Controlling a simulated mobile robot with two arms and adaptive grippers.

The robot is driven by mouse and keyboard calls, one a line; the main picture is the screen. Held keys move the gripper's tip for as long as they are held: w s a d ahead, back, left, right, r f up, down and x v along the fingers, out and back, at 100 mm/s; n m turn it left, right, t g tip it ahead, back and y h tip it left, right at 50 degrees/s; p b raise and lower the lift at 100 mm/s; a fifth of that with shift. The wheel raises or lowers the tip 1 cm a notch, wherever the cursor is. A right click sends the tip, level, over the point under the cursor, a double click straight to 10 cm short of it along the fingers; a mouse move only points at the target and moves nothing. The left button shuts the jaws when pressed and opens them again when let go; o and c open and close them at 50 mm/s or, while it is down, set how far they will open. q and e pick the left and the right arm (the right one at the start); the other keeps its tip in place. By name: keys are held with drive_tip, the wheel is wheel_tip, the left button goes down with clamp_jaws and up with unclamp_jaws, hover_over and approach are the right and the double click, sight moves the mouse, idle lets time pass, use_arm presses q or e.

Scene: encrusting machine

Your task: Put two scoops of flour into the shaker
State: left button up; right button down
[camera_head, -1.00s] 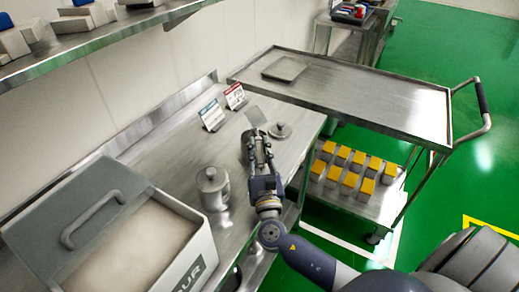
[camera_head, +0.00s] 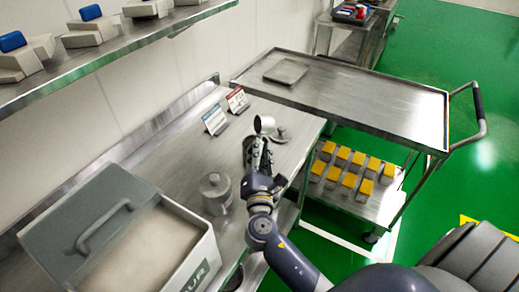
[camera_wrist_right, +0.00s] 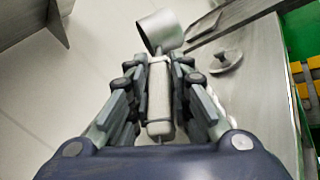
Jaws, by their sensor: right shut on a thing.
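My right gripper (camera_head: 258,155) is shut on the handle of a metal scoop (camera_head: 264,124) above the bench. In the right wrist view the scoop's cup (camera_wrist_right: 160,30) points away from the gripper, its handle between the fingers. I cannot tell whether flour is in the cup. An open flour bin (camera_head: 205,255) with pale flour (camera_head: 150,245) stands at the lower left, its handled lid pushed aside. My left gripper is out of view.
A round metal lid (camera_head: 280,133) lies on the bench right of the scoop. Two small sign cards (camera_head: 215,119) stand near the wall. A steel cart (camera_head: 365,95) with a tray on top and yellow-topped blocks (camera_head: 350,165) below stands at the right. A shelf (camera_head: 110,50) hangs above.

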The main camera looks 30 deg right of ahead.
wheel_tip(320, 180, up, 3)
drive_tip(key=m+g+p, duration=0.1)
drive_tip(key=m+p, duration=0.1)
drive_tip(key=m, duration=0.1)
drive_tip(key=m+y+p, duration=0.1)
drive_tip(key=m+p, duration=0.2)
drive_tip(key=shift+r+g, duration=0.2)
drive_tip(key=shift+g, duration=0.2)
drive_tip(key=r+m+y+p, duration=0.1)
drive_tip(key=m+p, duration=0.1)
drive_tip(key=p, duration=0.1)
drive_tip(key=r+m+y+p, duration=0.1)
drive_tip(key=m+p, duration=0.1)
drive_tip(key=p, duration=0.1)
drive_tip(key=d+r+m+g+y+p, duration=0.1)
drive_tip(key=m+p, duration=0.1)
drive_tip(key=p, duration=0.2)
drive_tip(key=shift+r+m+y, duration=0.3)
drive_tip(key=shift+r+m, duration=0.1)
drive_tip(key=shift+s+r, duration=0.1)
drive_tip(key=shift+r, duration=1.85)
